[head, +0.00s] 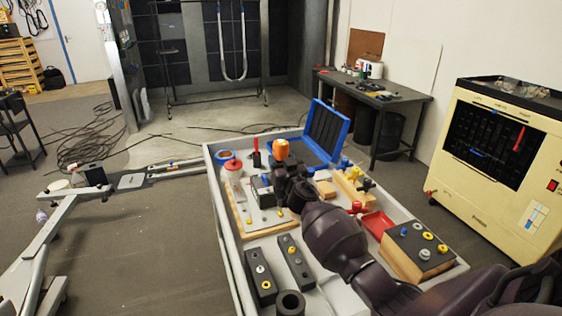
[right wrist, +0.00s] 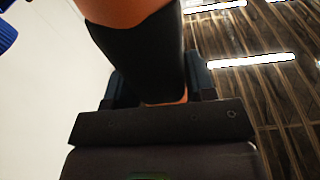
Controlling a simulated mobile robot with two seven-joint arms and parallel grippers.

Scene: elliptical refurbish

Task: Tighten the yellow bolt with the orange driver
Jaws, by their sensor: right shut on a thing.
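My right gripper (head: 287,172) reaches over the far middle of the workbench. It is shut on the orange driver (head: 281,148), whose orange end points up in the head view. In the right wrist view the driver's black part (right wrist: 145,58) sits between the fingers (right wrist: 155,88), with orange above it. Its lower end is hidden. Several yellow bolt-like pieces show. One yellow piece (head: 292,249) is on a dark bar at front left, and others (head: 427,236) are on the dark-topped wooden block at right. I cannot tell which is the task's bolt. My left gripper is not in view.
A dark ring (head: 290,303) stands at front. A cream machine (head: 493,170) stands at right.

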